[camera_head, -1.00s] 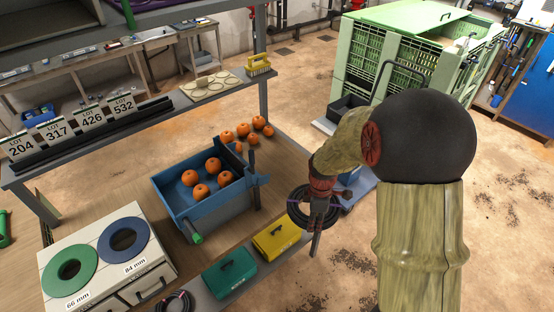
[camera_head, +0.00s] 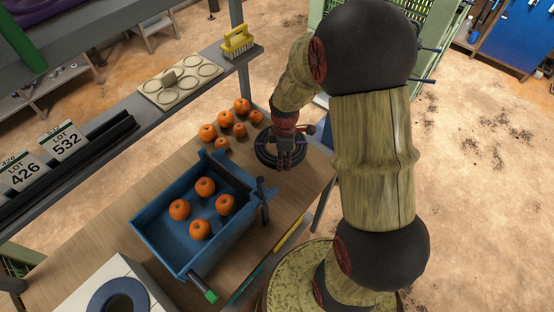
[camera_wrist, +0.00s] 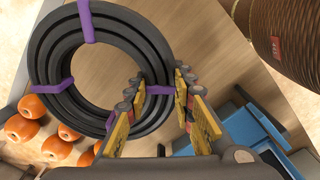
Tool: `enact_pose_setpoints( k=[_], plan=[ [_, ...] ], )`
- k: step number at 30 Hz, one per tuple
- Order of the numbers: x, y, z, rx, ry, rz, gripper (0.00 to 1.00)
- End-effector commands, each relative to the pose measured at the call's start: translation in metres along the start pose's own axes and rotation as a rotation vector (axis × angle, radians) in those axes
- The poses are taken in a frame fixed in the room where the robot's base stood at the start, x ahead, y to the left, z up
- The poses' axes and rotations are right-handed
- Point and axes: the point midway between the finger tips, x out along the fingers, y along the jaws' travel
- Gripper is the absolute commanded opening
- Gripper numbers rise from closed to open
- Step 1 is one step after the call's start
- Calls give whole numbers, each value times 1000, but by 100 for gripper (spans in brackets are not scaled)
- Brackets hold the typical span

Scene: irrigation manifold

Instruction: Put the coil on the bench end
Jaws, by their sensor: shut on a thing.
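The coil (camera_wrist: 50,50) is a black ring of hose with purple ties. In the wrist view it fills the upper left, and my gripper (camera_wrist: 160,105) is shut on its near side, at a purple tie. In the head view the coil (camera_head: 266,152) is at the bench end (camera_head: 312,178), right of the oranges, with my gripper (camera_head: 288,160) over its right side. I cannot tell whether the coil touches the wood or hangs just above it. My gripper hides part of the coil.
Several oranges (camera_head: 240,107) lie loose just left of the coil. A blue bin (camera_head: 160,222) with oranges stands nearer on the bench, with a green-ended handle (camera_head: 211,296). A shelf with a yellow brush (camera_head: 237,42) and a board of round pads (camera_head: 180,82) runs behind.

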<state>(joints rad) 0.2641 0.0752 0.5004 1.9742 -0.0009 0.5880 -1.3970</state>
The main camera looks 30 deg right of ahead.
Motion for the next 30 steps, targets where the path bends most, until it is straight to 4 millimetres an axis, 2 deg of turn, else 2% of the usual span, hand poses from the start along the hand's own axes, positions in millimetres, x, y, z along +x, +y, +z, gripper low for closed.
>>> enact_pose_setpoints(
  k=[1,6,14,19,30],
  plan=[
    [12,-1,0,0,-1,-5,0],
    [40,-1,0,0,-1,-3,0],
    [58,0,0,0,0,-2,0],
    [82,-1,0,0,-1,-3,0],
    [88,0,0,0,0,0,0]
  ],
)
